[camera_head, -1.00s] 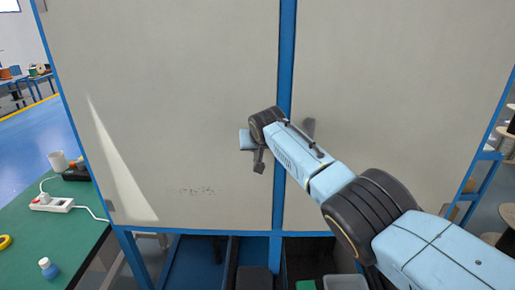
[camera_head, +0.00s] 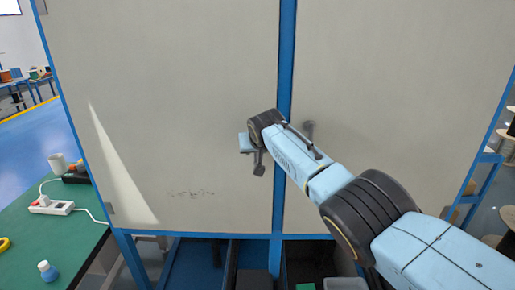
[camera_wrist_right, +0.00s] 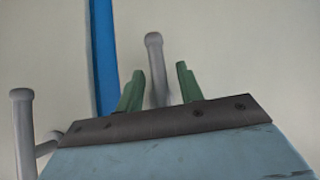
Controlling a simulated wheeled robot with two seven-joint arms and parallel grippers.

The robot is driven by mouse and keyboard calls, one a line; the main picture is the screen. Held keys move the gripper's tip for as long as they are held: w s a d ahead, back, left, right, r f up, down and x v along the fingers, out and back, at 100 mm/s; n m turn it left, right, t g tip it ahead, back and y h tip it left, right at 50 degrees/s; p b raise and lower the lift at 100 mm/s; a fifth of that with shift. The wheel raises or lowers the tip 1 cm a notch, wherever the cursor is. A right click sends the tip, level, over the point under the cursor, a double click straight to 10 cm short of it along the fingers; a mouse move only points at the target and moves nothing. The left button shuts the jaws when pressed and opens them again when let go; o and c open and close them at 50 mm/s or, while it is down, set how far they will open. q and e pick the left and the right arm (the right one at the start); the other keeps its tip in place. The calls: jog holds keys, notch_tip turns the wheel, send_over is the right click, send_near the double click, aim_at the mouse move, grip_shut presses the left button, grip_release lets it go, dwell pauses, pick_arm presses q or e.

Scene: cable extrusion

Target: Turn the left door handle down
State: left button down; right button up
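The left door (camera_head: 170,90) is a pale cabinet panel left of the blue centre post (camera_head: 287,55). My right arm crosses the right door, and its gripper (camera_wrist_right: 160,85) is at the left door beside that post. Its two green fingers are apart. The grey left door handle (camera_wrist_right: 154,45) shows between them in the wrist view, with a gap to the right finger. In the head view a grey end of the handle (camera_head: 259,169) points down below the wrist; the rest is hidden. My left gripper is not in view.
The right door handle (camera_head: 309,128) is partly hidden behind my right arm; it also shows at the left of the wrist view (camera_wrist_right: 22,130). A green table (camera_head: 50,240) with a white power strip (camera_head: 52,207) stands at the left. Bins sit below the doors.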

jog(key=shift+s+r, duration=0.1)
jog(key=v, duration=1.3)
jog(key=shift+p, duration=0.4)
